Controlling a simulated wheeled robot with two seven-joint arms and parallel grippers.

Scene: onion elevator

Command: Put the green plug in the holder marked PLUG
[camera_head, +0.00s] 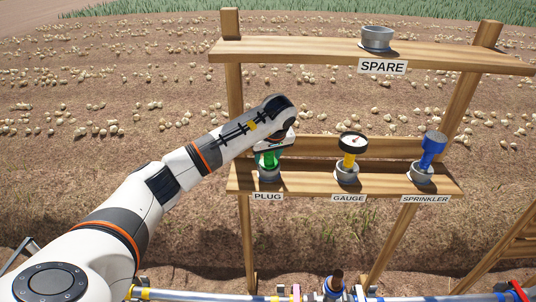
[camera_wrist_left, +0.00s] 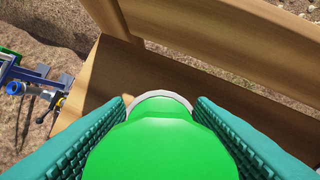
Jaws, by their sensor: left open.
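The green plug (camera_head: 268,159) stands upright at the grey holder (camera_head: 269,175) above the PLUG label (camera_head: 267,197), on the left of the lower shelf. It appears to sit in that holder, but the gripper partly hides it. My left gripper (camera_head: 270,152) is open around the plug from above. In the left wrist view the plug (camera_wrist_left: 160,145) fills the space between the two teal finger pads, and the holder's pale rim (camera_wrist_left: 163,95) shows just beyond it. My right gripper is not in view.
The lower shelf (camera_head: 310,187) also carries a gauge (camera_head: 352,143) in the GAUGE holder and a blue sprinkler (camera_head: 431,149) in the SPRINKLER holder. The SPARE holder (camera_head: 376,38) on the upper shelf looks empty. A pipe (camera_head: 225,297) with a brown-topped fitting (camera_head: 335,285) runs along the bottom.

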